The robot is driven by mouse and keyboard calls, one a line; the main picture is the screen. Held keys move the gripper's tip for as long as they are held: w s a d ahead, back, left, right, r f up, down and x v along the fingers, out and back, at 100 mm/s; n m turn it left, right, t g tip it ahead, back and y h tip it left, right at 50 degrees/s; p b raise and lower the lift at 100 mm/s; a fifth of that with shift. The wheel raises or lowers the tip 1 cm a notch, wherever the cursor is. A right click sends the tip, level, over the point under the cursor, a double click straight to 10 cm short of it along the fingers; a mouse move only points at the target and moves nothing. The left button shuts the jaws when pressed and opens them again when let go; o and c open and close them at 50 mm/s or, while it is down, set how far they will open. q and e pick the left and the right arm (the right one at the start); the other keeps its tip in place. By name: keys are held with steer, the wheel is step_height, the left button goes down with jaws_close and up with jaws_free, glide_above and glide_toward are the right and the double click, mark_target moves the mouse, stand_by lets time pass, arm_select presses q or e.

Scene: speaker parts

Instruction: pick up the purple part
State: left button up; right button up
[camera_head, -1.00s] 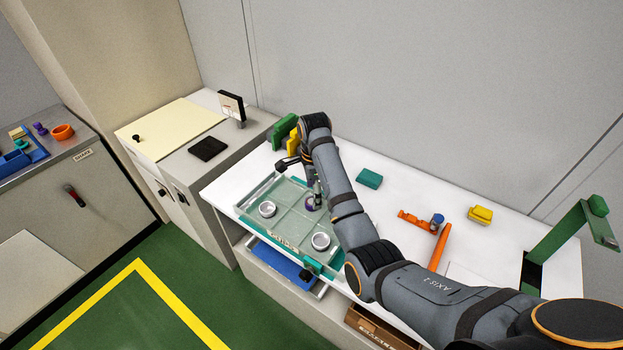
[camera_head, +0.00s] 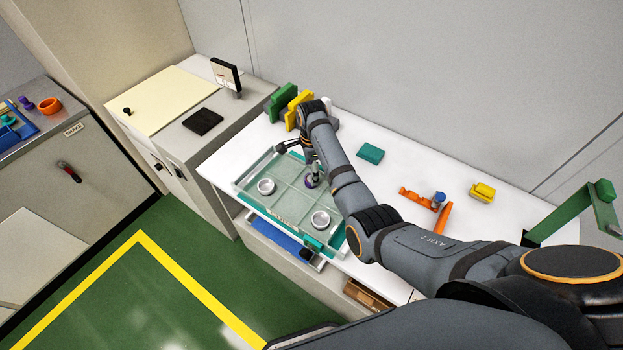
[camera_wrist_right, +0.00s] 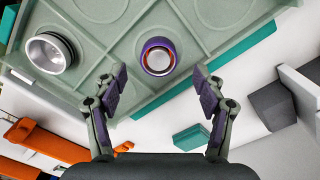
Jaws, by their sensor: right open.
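The purple part (camera_head: 310,182) is a small ring with a red inner band and a whitish middle. It lies on the grey-green tray (camera_head: 288,206) on the white table. In the right wrist view the purple part (camera_wrist_right: 158,57) lies between and just beyond the spread fingertips of my right gripper (camera_wrist_right: 159,80). The gripper is open and empty, with a gap on both sides of the part. In the head view my right gripper (camera_head: 315,168) is above the part and partly covers it. My left gripper is not in view.
Two silver rings (camera_head: 266,187) (camera_head: 320,220) sit in the tray. Green and yellow blocks (camera_head: 282,103) stand behind it. A teal block (camera_head: 370,154), an orange part (camera_head: 425,200) and a yellow block (camera_head: 482,192) lie to the right. White table is bare between them.

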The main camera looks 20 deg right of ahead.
step_height(320, 180, down, 2)
steer(key=shift+s+a+f, duration=0.1)
steer(key=shift+s+f, duration=0.05)
steer(key=shift+f, duration=0.5)
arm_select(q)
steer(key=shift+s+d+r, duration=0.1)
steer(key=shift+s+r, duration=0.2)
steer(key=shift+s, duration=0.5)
arm_select(e)
steer(key=shift+r, duration=0.1)
steer(key=c, duration=1.5)
